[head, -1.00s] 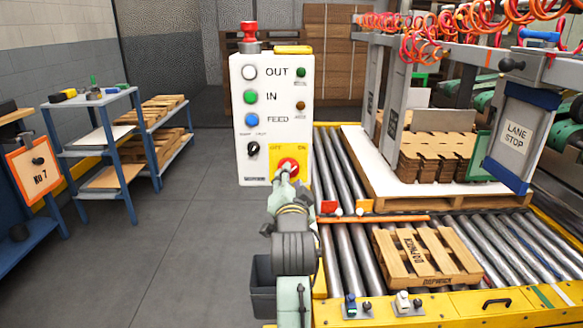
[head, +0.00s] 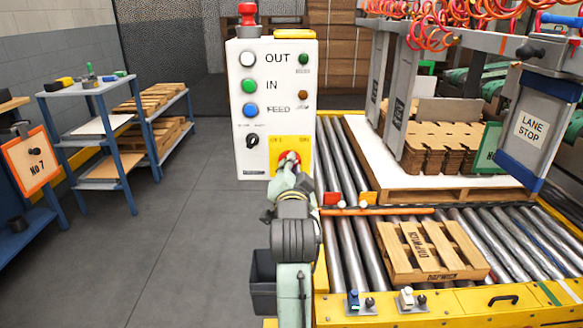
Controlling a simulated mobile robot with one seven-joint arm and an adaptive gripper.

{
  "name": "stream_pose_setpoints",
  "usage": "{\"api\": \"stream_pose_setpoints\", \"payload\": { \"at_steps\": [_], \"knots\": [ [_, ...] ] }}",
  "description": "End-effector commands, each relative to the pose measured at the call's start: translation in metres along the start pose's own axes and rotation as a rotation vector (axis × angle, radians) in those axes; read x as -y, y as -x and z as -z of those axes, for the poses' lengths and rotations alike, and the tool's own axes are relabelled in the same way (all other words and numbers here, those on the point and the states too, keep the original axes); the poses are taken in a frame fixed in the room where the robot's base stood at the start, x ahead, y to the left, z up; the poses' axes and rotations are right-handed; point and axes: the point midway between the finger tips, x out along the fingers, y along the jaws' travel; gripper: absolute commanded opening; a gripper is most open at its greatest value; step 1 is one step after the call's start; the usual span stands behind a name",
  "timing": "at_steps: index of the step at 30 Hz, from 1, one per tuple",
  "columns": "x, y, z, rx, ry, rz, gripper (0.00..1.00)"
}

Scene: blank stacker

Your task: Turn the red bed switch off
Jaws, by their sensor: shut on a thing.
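The red bed switch (head: 290,156) is a red rotary knob on a yellow plate (head: 308,145) at the lower right of the white control panel (head: 244,175). The plate carries small OFF and ON lettering, too blurred to read well. My gripper (head: 288,167) reaches up from below and is shut on the red switch. It hides the lower part of the knob, so I cannot tell which way the switch points.
White, green and blue buttons and a black selector (head: 252,140) are on the panel. The roller conveyor (head: 345,250) carries a wooden pallet (head: 432,250) at right. A lane stop sign (head: 530,133) hangs farther right. The floor (head: 190,230) at left is clear.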

Motion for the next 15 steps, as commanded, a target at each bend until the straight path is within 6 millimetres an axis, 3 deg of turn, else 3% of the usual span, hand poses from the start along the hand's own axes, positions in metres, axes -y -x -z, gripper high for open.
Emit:
{"api": "stream_pose_setpoints", "payload": {
  "at_steps": [4, 15],
  "knots": [
    [0.0, -0.0001, 0.0, 0.0, 0.0, 0.0, 0.0],
    [0.0003, -0.0003, 0.0002, 0.0, 0.008, 0.0, 0.0]
  ]
}}
